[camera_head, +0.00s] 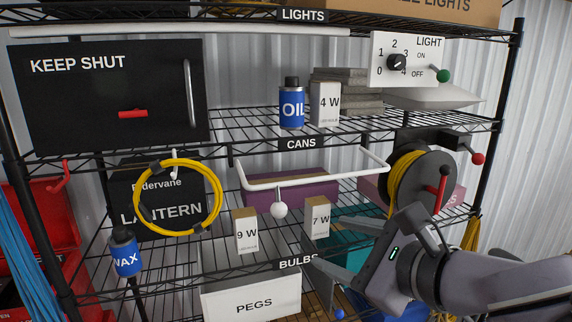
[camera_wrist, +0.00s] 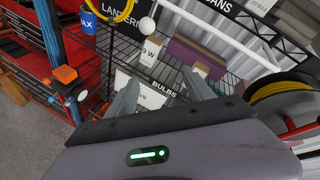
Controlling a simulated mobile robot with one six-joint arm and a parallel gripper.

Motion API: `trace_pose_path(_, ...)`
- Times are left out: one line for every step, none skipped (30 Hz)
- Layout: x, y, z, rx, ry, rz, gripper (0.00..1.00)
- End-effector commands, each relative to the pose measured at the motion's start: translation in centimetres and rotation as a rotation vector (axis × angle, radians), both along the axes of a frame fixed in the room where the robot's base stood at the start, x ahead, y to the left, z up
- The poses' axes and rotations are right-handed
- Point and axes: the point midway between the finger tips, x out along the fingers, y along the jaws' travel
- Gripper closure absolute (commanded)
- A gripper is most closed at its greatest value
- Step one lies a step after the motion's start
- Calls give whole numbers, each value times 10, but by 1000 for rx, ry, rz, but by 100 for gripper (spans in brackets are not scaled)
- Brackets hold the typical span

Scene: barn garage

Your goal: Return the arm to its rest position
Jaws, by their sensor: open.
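My gripper (camera_head: 318,240) is at the lower right of the head view, in front of the wire shelf (camera_head: 240,268). Its two grey fingers are apart with nothing between them, pointing toward the bulbs shelf. The wrist view shows the spread fingers of my gripper (camera_wrist: 158,80) framing the bulbs label and the lower shelf. The arm comes in from the right edge of the head view. A 7 W bulb box (camera_head: 317,218) stands close beyond the fingers; I cannot tell the exact gap.
A white rail with a ball (camera_head: 279,210) juts from the shelf front. The cable reel (camera_head: 424,180) with a red handle is just above my gripper. A 9 W box (camera_head: 246,231), pegs bin (camera_head: 252,298), wax can (camera_head: 126,252) and yellow cable loop (camera_head: 178,197) are left.

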Motion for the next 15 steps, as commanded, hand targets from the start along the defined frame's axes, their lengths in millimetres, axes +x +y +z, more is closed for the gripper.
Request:
trace_pose_path(-11,9,-45,-87,-3,52,39)
trace_pose_path(-19,14,-68,-154,-4,92,39)
trace_pose_path(-32,20,-101,-256,-10,154,39)
trace_pose_path(-42,24,-130,-341,-15,207,39)
trace_pose_path(-54,27,-160,-434,-23,265,39)
trace_pose_path(-70,29,-203,-567,-36,351,39)
trace_pose_path(-82,29,-234,-668,-49,418,39)
trace_pose_path(-93,28,-264,-769,-62,487,39)
trace_pose_path(-107,24,-301,-900,-81,576,39)
trace_pose_path(-117,19,-326,-992,-97,640,39)
trace_pose_path(-125,15,-348,-1080,-110,701,39)
trace_pose_path(-134,8,-372,-1181,-128,774,39)
trace_pose_path(-140,3,-386,-1247,-141,820,39)
trace_pose_path(-144,-2,-398,-1306,-151,863,39)
trace_pose_path(-149,-7,-409,-1367,-163,907,39)
